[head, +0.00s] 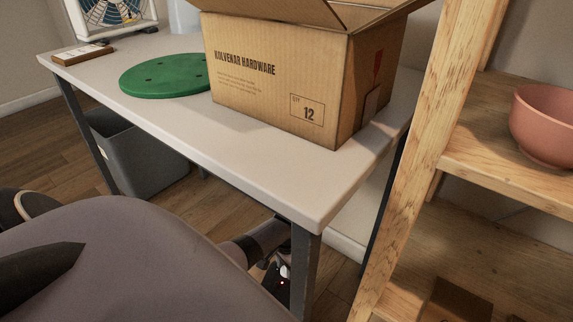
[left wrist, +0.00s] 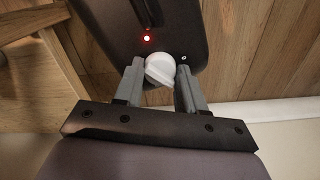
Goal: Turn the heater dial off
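The heater shows in the left wrist view as a dark body (left wrist: 196,32) with a lit red light and a white dial (left wrist: 160,68). In the head view only a small part of the heater (head: 283,272) shows, low under the table beside its front leg, with a red light. My left gripper (left wrist: 160,76) is open, with one finger on each side of the dial. Small gaps seem to show beside the dial; firm contact cannot be seen. In the head view my left gripper (head: 268,265) is partly hidden behind the table's edge and leg. My right gripper is not in view.
The table (head: 255,165) holds an open cardboard box (head: 280,75), a green disc (head: 165,76) and a fan (head: 110,15). Its metal leg (head: 303,270) stands close to my left gripper. A grey bin (head: 135,155) is under the table. A wooden shelf (head: 430,130) stands at right with a bowl (head: 548,125).

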